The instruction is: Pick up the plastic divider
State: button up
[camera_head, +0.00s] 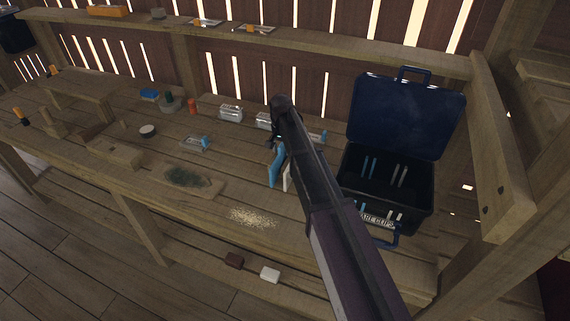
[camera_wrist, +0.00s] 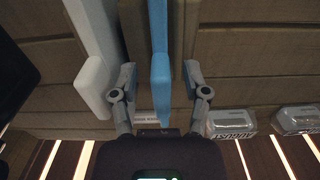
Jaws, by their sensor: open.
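A thin blue divider panel (camera_head: 275,166) stands on the bench beneath my gripper (camera_head: 279,140). A similar white panel (camera_head: 287,178) stands just right of it, partly hidden by my arm. In the wrist view, my gripper (camera_wrist: 160,78) is open, with one finger on each side of the blue panel (camera_wrist: 160,92). A gap shows between the panel and each finger. The white panel (camera_wrist: 93,88) is outside the left finger. Which panel the task means by the plastic divider, I cannot tell.
An open dark blue case (camera_head: 362,194) with several upright strips inside stands to the right. Clear lidded boxes (camera_head: 231,113) stand behind.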

jog(key=shift+f, duration=0.2)
dwell(0.5)
grip_shut()
